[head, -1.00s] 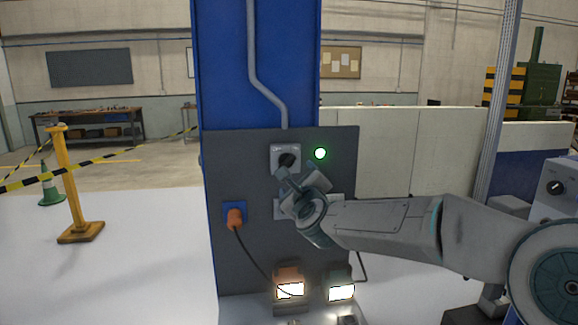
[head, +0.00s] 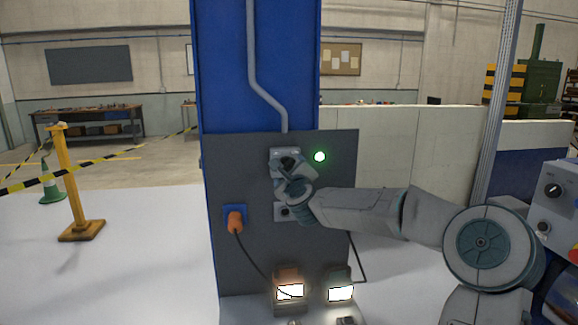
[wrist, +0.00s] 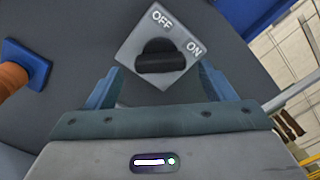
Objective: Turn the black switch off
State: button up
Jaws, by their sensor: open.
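The black switch (wrist: 158,58) is a rotary knob on a light grey plate (wrist: 135,40) marked OFF and ON, in the upper middle of the wrist view. In the head view the plate (head: 277,155) is on the dark grey panel, partly hidden by my gripper. My gripper (head: 283,172) is close in front of the switch. In the wrist view my gripper (wrist: 160,88) is open, with one finger to each side of the plate's lower part. I cannot tell whether the fingers touch anything. A green light (head: 320,156) is lit right of the switch.
An orange plug (head: 235,220) in a blue socket, with a black cable, is at the panel's left. A second plate (head: 281,212) is below the switch, behind my arm. Two lit lamps (head: 290,291) (head: 340,293) stand at the base.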

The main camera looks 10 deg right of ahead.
aim_at(287, 166)
jog(key=shift+w+p, duration=0.3)
jog(key=shift+w, duration=0.95)
jog(key=c, duration=1)
